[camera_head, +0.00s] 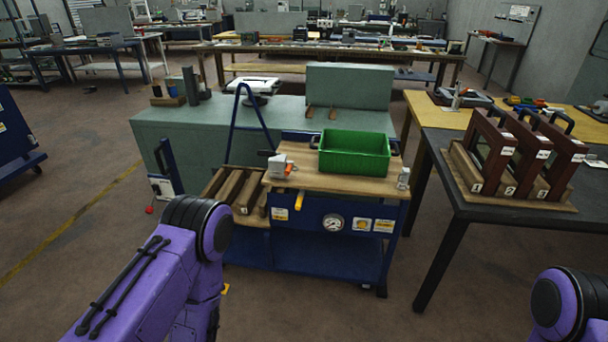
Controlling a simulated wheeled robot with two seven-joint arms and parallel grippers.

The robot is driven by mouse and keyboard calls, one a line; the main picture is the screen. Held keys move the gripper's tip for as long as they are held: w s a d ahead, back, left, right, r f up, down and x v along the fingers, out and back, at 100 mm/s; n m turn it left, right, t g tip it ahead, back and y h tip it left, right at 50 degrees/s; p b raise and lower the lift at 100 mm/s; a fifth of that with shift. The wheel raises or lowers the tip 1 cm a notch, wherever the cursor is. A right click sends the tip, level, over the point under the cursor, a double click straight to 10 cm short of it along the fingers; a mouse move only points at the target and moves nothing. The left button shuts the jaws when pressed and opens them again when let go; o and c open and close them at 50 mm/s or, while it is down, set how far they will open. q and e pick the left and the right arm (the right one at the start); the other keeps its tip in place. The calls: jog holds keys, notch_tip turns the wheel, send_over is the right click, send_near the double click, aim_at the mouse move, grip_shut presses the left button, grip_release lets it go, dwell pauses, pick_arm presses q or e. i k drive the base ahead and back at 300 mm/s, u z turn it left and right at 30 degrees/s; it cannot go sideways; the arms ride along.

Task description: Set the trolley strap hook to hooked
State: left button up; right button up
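The blue trolley (330,258) stands ahead of me with a wooden top (345,184) and a bent blue tube handle (234,118) at its left. A small grey-and-orange fitting (279,166) sits on the top's left part. A yellow tab (299,200) hangs at the front edge. I cannot tell which part is the strap hook, or whether it is hooked. My purple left arm reaches up in front of the trolley's left side, and its gripper is not visible. Only part of my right arm shows at the lower right, with no gripper in view.
A green bin (354,152) stands on the trolley top. Wooden slats (232,186) lie at its left end. A grey-green workbench (160,130) is close behind. A dark table (500,208) with several framed panels (494,146) stands to the right. Floor is open at the left.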

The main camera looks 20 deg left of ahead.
aim_at(290, 165)
jog(key=z, duration=0.75)
jog(key=i, duration=1.25)
jog(key=u, duration=0.3)
